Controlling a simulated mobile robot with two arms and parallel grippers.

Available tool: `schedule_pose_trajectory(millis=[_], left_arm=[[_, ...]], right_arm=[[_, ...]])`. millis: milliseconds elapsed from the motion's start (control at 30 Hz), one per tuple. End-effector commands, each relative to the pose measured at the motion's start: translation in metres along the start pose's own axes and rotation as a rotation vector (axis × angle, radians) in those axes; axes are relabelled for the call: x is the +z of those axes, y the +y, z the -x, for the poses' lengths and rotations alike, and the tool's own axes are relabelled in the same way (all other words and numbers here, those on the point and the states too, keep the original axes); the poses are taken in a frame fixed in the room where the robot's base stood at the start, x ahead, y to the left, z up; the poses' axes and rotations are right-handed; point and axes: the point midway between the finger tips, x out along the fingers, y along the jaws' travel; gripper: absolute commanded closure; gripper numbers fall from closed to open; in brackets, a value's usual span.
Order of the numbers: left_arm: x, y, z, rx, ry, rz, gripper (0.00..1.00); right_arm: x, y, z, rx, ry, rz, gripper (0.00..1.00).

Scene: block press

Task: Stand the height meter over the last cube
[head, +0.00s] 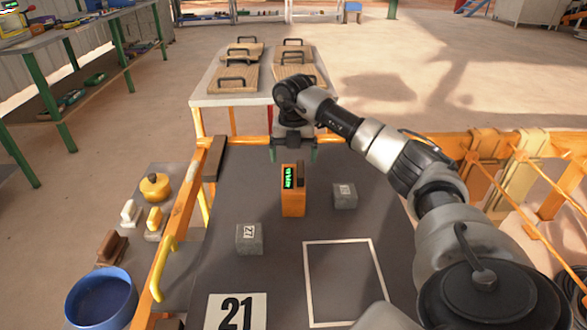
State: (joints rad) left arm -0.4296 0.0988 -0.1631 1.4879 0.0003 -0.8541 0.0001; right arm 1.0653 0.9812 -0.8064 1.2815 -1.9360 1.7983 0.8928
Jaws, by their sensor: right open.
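The height meter (292,204) is an orange upright box with a green lit display, standing on the dark grey table between two grey cubes. One cube (249,240) with a white printed label lies to its front left. The other cube (345,196), also labelled, is to its right. I cannot tell whether a cube is under the meter. My right gripper (293,154) points down just above and behind the meter's top, fingers apart, with nothing between them. My left gripper is not in view.
A white outlined rectangle (308,287) and a white "21" card (237,313) mark the table's near part. A side shelf at left holds a blue bowl (101,302) and small items. A far table holds wooden boards with handles (237,78). Orange rails edge the table.

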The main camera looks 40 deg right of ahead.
Motion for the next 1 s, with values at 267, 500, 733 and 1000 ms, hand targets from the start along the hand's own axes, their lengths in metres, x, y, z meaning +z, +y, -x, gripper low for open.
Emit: schedule_pose_trajectory(millis=[267, 500, 733, 1000], left_arm=[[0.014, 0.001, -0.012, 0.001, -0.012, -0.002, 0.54], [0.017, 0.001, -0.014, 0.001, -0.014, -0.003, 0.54], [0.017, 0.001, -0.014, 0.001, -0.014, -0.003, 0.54], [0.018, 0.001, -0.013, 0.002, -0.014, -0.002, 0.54]], right_arm=[[0.0, 0.0, 0.042, 0.0, -0.001, 0.0, 0.09], [0.0, 0.0, 0.046, -0.001, 0.001, 0.0, 0.09], [0.0, 0.0, 0.046, -0.001, 0.001, 0.0, 0.09], [0.0, 0.0, 0.05, 0.0, 0.0, 0.0, 0.09]])
